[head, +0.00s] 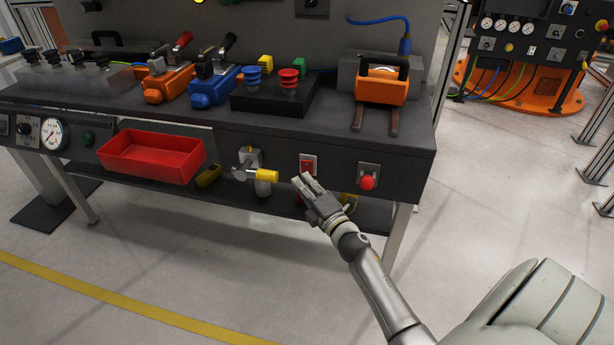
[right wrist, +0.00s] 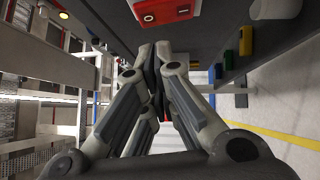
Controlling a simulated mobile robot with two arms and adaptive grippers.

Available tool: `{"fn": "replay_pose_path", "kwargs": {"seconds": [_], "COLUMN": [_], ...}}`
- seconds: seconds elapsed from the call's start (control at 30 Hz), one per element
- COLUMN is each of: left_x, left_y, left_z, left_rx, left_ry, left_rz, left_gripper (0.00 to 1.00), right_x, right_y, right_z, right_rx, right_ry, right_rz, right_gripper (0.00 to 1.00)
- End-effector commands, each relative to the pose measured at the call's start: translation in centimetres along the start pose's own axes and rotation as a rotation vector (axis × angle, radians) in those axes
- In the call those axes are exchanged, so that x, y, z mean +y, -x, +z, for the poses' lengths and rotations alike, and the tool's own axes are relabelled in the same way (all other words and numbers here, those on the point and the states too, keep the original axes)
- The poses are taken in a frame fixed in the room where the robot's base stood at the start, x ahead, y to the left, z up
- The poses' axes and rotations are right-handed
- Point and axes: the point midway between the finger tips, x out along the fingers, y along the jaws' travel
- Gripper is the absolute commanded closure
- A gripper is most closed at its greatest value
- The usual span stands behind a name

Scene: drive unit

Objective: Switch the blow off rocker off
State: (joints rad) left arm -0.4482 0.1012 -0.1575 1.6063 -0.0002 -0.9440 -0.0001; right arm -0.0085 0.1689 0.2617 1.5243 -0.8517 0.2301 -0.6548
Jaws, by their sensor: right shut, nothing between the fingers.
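A red rocker switch (head: 307,167) on a pale plate sits on the front panel of the dark bench, left of a red mushroom button. I take it for the blow off rocker, though no label is readable. It also shows at the top of the right wrist view (right wrist: 165,10), with white marks on its face; I cannot tell which side is pressed. My right gripper (head: 304,183) is shut and empty. Its fingertips (right wrist: 155,50) are just below the rocker and look apart from it. My left gripper is not in view.
The red mushroom button (head: 367,182) sticks out to the right of the rocker. A valve with a yellow handle (head: 266,175) juts out to the left. A red bin (head: 151,156) hangs farther left. Floor in front of the bench is clear.

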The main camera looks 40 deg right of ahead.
Motion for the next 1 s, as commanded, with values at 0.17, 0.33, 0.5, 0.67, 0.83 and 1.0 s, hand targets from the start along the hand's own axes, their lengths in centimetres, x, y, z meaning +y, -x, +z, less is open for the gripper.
{"fn": "replay_pose_path", "kwargs": {"seconds": [0.17,0.33,0.5,0.67,0.83,1.0], "left_x": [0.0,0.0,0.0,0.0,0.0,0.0], "left_y": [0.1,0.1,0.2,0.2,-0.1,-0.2], "left_z": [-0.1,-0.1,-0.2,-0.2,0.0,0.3], "left_rx": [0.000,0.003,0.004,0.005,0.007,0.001], "left_ry": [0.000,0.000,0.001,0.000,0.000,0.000], "left_rz": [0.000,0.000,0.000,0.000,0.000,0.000], "left_gripper": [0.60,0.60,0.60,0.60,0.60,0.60], "right_x": [0.0,0.0,0.0,0.1,0.4,0.4], "right_y": [-1.4,-1.8,-1.8,-1.9,-2.4,-2.4], "right_z": [1.6,2.0,2.0,2.1,2.5,2.6], "right_rx": [-0.001,-0.001,-0.001,-0.001,-0.002,-0.003], "right_ry": [0.001,0.000,0.000,0.001,-0.001,0.000], "right_rz": [0.000,-0.001,-0.001,0.000,0.001,0.001], "right_gripper": [1.00,1.00,1.00,1.00,1.00,1.00]}}
